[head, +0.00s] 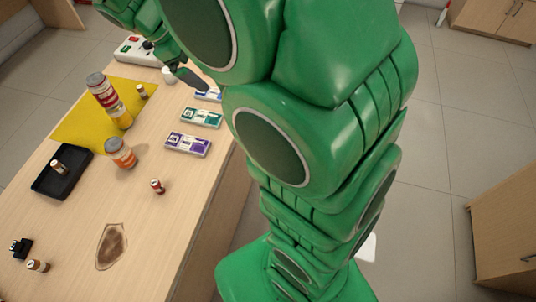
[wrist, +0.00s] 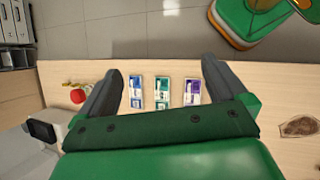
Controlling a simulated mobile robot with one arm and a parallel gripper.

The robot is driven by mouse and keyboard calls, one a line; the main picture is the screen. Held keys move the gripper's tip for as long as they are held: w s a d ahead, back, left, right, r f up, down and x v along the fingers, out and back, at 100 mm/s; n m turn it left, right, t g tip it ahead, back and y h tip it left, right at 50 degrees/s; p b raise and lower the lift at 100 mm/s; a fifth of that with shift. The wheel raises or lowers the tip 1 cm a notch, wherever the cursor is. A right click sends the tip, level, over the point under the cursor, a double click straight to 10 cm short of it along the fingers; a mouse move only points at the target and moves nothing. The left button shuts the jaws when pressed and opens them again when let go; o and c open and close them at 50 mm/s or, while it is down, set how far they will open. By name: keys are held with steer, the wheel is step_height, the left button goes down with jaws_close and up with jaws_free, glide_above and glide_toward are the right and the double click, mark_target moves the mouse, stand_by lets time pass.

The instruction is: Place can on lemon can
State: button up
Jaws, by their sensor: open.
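In the head view, a red and white can (head: 103,92) with a grey top appears to rest on a yellow can (head: 122,118), which I take as the lemon can. The pair stands at the right part of the yellow mat (head: 75,125). An orange can (head: 121,153) stands on the bare counter in front of the mat. My gripper (head: 177,67) is beyond and to the right of the cans, apart from them. No can shows clearly there.
Blue (wrist: 135,92), green (head: 201,117) and purple (head: 187,143) packs line the counter edge. A black tray (head: 45,186) holds a small bottle. Small bottles (head: 157,186), a black item (head: 20,248) and a brown patch (head: 111,246) are on the near counter. A white device (head: 135,48) stands behind.

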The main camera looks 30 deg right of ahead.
steer(key=s+d+f+m+y, duration=0.1)
steer(key=s+m+y, duration=0.5)
steer(key=s, duration=2.1)
steer(key=f+m, duration=0.1)
steer(key=m, duration=0.3)
steer(key=shift+s+d+f+g, duration=0.2)
steer(key=shift+d+g, duration=0.1)
steer(key=shift+g, duration=0.1)
